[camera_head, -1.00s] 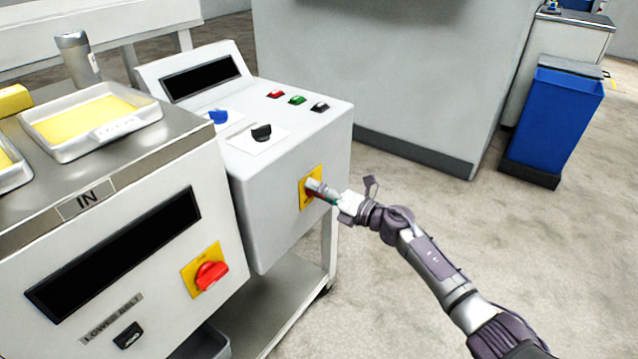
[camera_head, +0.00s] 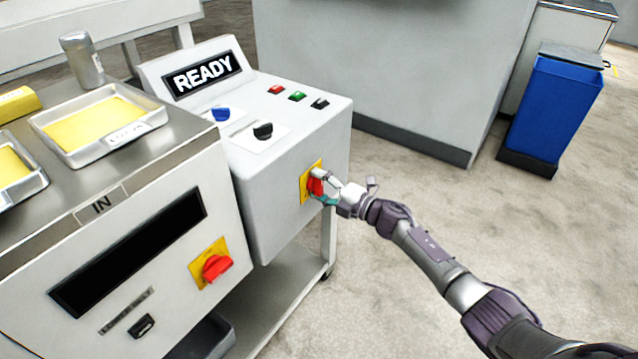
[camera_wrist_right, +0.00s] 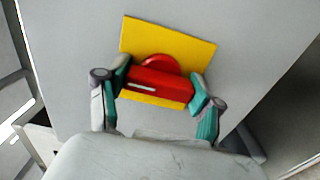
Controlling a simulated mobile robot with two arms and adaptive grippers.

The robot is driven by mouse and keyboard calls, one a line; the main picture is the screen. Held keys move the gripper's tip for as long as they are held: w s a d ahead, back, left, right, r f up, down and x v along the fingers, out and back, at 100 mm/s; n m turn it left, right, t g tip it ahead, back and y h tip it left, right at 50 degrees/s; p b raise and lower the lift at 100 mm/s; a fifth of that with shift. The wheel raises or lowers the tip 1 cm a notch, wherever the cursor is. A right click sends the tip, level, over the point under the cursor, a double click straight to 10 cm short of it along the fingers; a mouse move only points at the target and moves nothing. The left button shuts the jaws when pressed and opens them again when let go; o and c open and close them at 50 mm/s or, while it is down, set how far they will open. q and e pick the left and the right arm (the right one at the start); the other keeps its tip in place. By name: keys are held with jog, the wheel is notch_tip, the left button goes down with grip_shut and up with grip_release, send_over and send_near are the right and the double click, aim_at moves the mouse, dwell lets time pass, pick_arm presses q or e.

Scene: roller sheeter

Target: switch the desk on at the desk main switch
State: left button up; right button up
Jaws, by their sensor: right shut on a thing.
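The desk main switch, a red rotary handle (camera_head: 315,187) on a yellow plate (camera_head: 305,189), sits on the right side face of the control desk (camera_head: 275,190). My right gripper (camera_head: 325,187) is at it. In the right wrist view the gripper (camera_wrist_right: 163,90) has one finger at each end of the red handle (camera_wrist_right: 160,86), shut on it, with the yellow plate (camera_wrist_right: 195,48) behind. The handle lies nearly along the line between the fingers. The desk's display (camera_head: 203,74) is lit and reads READY. My left gripper is not in view.
A second red switch (camera_head: 216,267) on a yellow plate is on the machine front marked IN. The desk top carries a blue knob (camera_head: 220,114), a black knob (camera_head: 263,131) and small buttons (camera_head: 297,96). A blue bin (camera_head: 555,110) stands right; floor between is clear.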

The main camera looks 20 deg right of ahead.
dwell(0.4)
jog(key=o, duration=1.2)
jog(key=shift+c, duration=0.2)
jog(key=shift+d, duration=0.1)
jog(key=shift+s+d, duration=0.15)
jog(key=shift+s, duration=0.05)
jog(key=v, duration=1.1)
jog(key=shift+s, duration=0.15)
jog(key=shift+d, duration=0.15)
